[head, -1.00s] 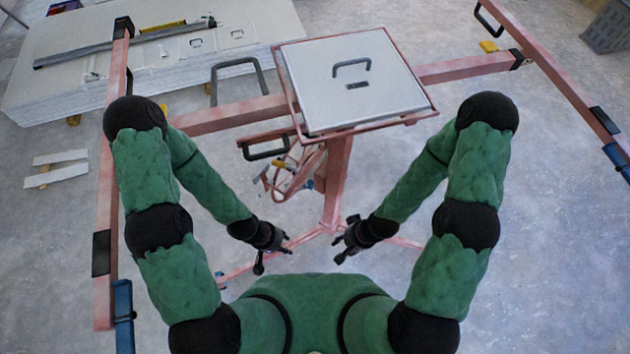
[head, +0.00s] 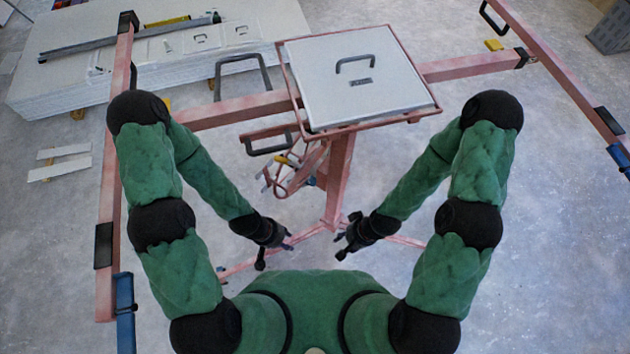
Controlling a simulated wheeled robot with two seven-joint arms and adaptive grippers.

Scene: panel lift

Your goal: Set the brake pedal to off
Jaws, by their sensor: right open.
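The panel lift (head: 338,185) stands in front of me, a pink-red metal frame with a column, long cross arms and floor legs. I cannot make out the brake pedal for certain; small yellow and blue parts (head: 283,160) show low on the left of the column. My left gripper (head: 272,258) is in front of my body, left of the column's foot, too small and dark to tell its jaws. My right gripper (head: 342,248) is open and empty, close to the column's foot. Neither gripper visibly touches the lift.
A white square panel with a black handle (head: 400,95) lies on the lift's top. A stack of white boards (head: 60,80) with tools lies at the back left. Two white strips (head: 60,168) lie on the floor at left. Open grey floor (head: 540,240) lies to the right.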

